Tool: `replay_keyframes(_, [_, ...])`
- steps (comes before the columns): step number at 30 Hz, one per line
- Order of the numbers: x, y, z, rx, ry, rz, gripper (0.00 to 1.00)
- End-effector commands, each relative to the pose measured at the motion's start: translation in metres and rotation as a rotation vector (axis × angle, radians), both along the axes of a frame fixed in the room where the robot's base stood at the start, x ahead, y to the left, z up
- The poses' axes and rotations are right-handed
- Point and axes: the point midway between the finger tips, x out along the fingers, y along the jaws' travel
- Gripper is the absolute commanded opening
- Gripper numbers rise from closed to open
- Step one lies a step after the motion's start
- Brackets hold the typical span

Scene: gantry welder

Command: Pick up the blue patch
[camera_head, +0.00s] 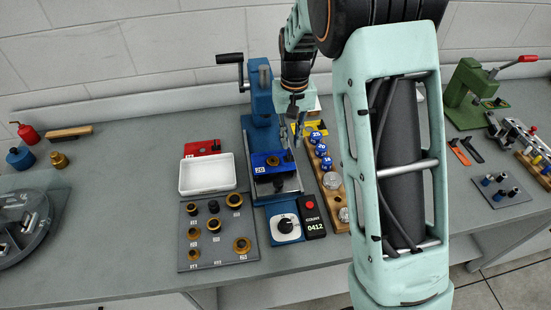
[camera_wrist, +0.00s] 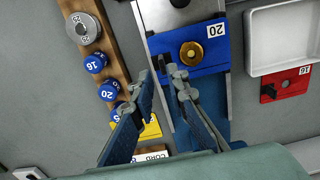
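The blue patch (camera_head: 272,162) is a flat blue plate marked 20. It lies on the bed of the blue press-like machine (camera_head: 262,107) and carries a round brass piece with a dark centre in the head view. The patch also shows in the wrist view (camera_wrist: 213,55), with the brass piece (camera_wrist: 192,53) on it. My gripper (camera_wrist: 160,72) is open and empty, its fingertips apart, just beside the patch's lower left edge in the picture.
A white tray (camera_head: 207,188) and a red plate (camera_head: 201,148) lie left of the machine. A wooden rack (camera_head: 327,178) with numbered blue knobs stands right of it. A yellow plate (camera_wrist: 151,130) lies near the rack. A grey board (camera_head: 188,253) with brass rings is at front left.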

Motion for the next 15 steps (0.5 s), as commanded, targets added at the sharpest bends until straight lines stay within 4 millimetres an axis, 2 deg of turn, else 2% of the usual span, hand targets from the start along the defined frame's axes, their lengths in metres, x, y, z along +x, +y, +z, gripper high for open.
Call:
replay_keyframes(5, [-0.001,0.001,-0.013,-0.001,0.002,0.001,0.14])
replay_keyframes(12, [-0.001,0.003,-0.048,-0.001,0.002,0.002,0.14])
replay_keyframes(15, [0.0,0.003,-0.055,-0.001,0.0,0.001,0.14])
